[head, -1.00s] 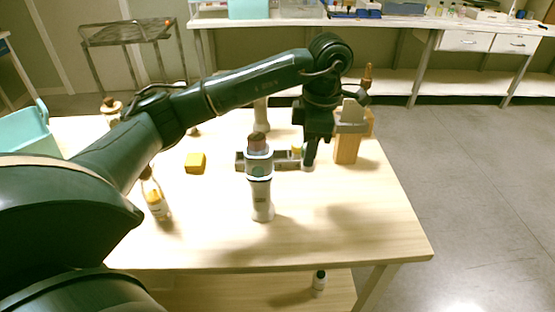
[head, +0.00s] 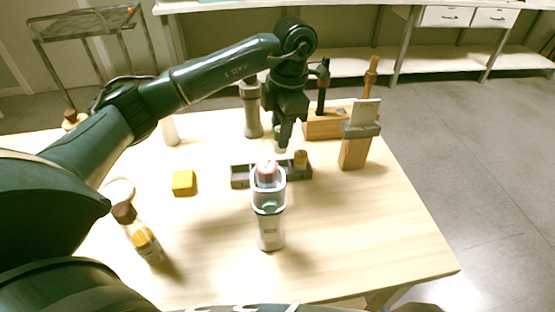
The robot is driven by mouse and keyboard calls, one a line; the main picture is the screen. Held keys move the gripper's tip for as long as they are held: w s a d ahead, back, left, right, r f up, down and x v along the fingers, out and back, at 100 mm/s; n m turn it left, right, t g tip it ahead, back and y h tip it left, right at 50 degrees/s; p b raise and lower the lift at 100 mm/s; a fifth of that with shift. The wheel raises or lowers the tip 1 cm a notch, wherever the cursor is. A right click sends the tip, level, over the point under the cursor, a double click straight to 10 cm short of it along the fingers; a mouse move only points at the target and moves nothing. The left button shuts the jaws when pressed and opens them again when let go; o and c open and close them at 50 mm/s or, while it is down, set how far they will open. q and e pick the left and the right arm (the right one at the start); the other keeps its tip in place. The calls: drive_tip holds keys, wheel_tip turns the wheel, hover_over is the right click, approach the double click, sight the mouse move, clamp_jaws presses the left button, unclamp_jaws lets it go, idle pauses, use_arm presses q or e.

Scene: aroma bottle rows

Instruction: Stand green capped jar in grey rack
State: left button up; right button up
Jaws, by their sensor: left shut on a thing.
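The grey rack (head: 240,177) lies across the middle of the table, partly hidden by a white stand in front of it. A small jar with a yellow-orange top (head: 300,159) sits in its right part. My left gripper (head: 283,135) points down just behind and above the rack. It is shut on a small pale jar (head: 280,146) with a hint of green at its top; the fingers hide most of it. I cannot tell whether the held jar touches the rack. My right gripper is not in view.
The white stand (head: 271,232) holds a pink-topped item in front of the rack. A yellow block (head: 184,183) and a brown-capped bottle (head: 147,246) stand left. A wooden block holder (head: 353,152) stands right. The table's right front is clear.

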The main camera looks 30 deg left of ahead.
use_arm(q)
wheel_tip(320, 180, down, 8)
drive_tip(key=shift+r, duration=0.25)
drive_tip(key=shift+f, duration=0.15)
drive_tip(key=o, duration=1)
drive_tip(key=shift+o, duration=0.2)
drive_tip(key=r, duration=0.8)
drive_tip(key=w+d+r, duration=0.1)
drive_tip(key=r, duration=0.3)
drive_tip(key=shift+r, duration=0.15)
